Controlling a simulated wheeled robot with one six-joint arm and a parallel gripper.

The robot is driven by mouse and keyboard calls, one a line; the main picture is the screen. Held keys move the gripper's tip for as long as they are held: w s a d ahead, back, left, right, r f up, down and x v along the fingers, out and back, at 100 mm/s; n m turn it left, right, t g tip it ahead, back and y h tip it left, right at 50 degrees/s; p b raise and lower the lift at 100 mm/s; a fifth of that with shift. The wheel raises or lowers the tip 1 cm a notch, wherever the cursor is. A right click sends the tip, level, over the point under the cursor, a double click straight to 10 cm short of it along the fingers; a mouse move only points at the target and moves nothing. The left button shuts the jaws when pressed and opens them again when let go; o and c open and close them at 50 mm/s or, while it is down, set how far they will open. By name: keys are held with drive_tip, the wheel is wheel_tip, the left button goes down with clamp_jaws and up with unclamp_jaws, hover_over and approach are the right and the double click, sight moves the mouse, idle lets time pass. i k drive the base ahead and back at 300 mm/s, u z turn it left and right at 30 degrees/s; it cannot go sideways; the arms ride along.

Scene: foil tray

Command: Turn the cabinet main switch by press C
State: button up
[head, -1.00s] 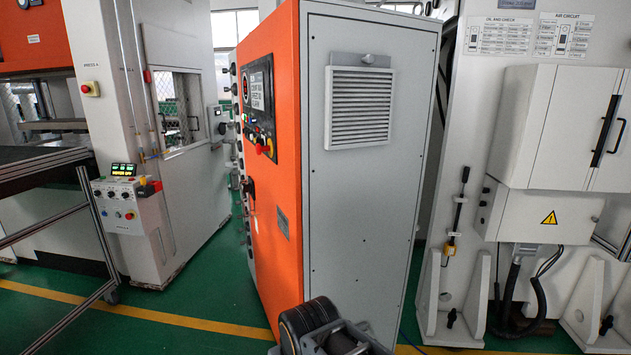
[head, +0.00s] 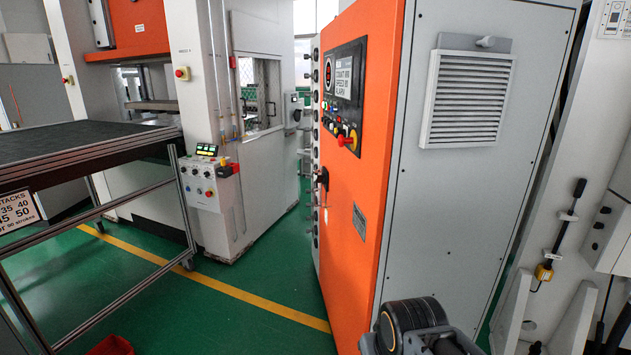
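An orange-fronted cabinet (head: 372,130) with grey sides stands right of centre, seen at an angle. A small black switch handle (head: 321,179) sits on its orange front, below the control panel. The angle is steep and I cannot tell which way the handle points. The panel (head: 342,100) carries a display, several buttons and a red knob (head: 345,141). I see no readable press C label on the cabinet. Part of my arm shows at the bottom, in front of the cabinet's base. My gripper is not in view.
A dark-topped bench (head: 80,148) with a metal frame stands at the left. A white press column with a control box (head: 203,187) stands behind it. A red bin (head: 112,346) shows at the bottom edge. Green floor (head: 230,305) with a yellow line is clear between bench and cabinet.

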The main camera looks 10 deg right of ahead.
sight(319, 179)
drive_tip(key=u, duration=0.3)
drive_tip(key=i, duration=0.7)
drive_tip(key=u, duration=0.55)
drive_tip(key=i, duration=2.1)
drive_tip(key=z, duration=0.5)
